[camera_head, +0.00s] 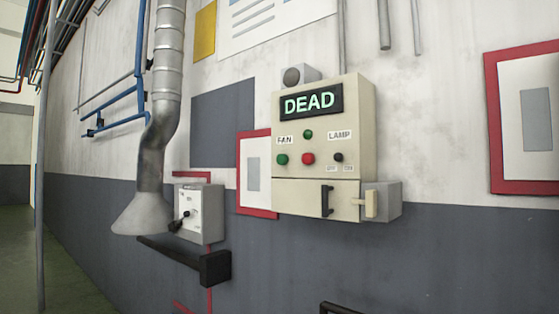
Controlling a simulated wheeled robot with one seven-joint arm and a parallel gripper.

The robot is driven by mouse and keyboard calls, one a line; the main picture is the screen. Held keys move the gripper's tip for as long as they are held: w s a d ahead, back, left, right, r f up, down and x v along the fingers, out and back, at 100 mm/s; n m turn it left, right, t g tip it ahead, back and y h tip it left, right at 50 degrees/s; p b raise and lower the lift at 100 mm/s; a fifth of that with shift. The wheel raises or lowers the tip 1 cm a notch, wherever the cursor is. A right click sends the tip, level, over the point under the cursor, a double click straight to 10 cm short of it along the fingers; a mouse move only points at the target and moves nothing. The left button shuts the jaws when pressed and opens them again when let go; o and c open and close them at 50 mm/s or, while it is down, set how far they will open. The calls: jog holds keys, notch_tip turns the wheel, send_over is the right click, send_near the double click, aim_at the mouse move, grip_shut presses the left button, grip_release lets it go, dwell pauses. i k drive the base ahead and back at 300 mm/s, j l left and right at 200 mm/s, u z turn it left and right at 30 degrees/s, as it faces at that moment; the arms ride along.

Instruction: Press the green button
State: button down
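A cream control box (363,120) hangs on the wall near the middle of the head view. Its dark display (311,102) reads DEAD in green letters. A round green button (282,159) sits on the box's face at the left, below the FAN label (285,140). A red button (308,158) is just right of it. A smaller green round piece (308,134) sits above the red one; I cannot tell whether it is a lamp or a button. My gripper is not in view, and nothing covers the green button.
Below the buttons is a panel with a black handle (327,201); a grey box with a cream lever (371,204) is beside it. A grey switch box (205,215) and dark bar (214,267) are at lower left. A metal duct (167,70) runs down the left wall.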

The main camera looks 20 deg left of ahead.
aim_at(282, 159)
jog(key=i+j+z, duration=0.25)
jog(key=j, duration=1.8)
jog(key=j+z, duration=0.3)
jog(key=j, duration=1.7)
